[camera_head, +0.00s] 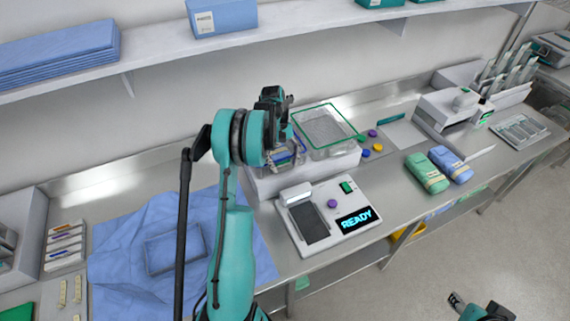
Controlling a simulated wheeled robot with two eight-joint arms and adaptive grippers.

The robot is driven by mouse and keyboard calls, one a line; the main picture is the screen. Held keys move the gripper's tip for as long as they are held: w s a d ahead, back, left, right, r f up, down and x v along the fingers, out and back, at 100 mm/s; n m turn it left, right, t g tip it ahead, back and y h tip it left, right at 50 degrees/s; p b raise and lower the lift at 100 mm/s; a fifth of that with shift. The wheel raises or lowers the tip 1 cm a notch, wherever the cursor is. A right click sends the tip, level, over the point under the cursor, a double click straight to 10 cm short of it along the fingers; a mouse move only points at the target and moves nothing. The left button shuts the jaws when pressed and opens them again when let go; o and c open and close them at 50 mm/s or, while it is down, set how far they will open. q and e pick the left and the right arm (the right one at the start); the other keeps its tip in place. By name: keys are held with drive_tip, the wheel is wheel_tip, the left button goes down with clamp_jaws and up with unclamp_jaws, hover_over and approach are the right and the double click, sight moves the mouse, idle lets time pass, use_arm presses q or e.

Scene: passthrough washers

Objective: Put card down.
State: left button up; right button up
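My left gripper (284,104) is the dark end of the teal arm, raised in front of the back wall. It is seen partly from behind, so I cannot tell whether its fingers are open or hold anything. I cannot make out a card for certain. Small blue and orange-edged items (288,157) show just below the gripper, partly hidden by the arm. A white device (335,195) with a dark pad and a lit "READY" display sits on the steel bench. My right gripper (456,299) is low at the bottom right, over the floor, its fingers too small to read.
A clear tray with a green rim (323,128) stands behind the device, with colored caps (372,140) beside it. Blue cloth (125,245) covers the bench at left. Teal and blue packs (426,172) lie at right. A shelf (150,58) runs above.

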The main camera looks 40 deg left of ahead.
idle(0.3)
use_arm(q)
drive_tip(key=shift+r, duration=0.3)
drive_tip(key=p+v, duration=0.1)
drive_tip(key=v, duration=1.1)
drive_tip(key=shift+p, duration=0.3)
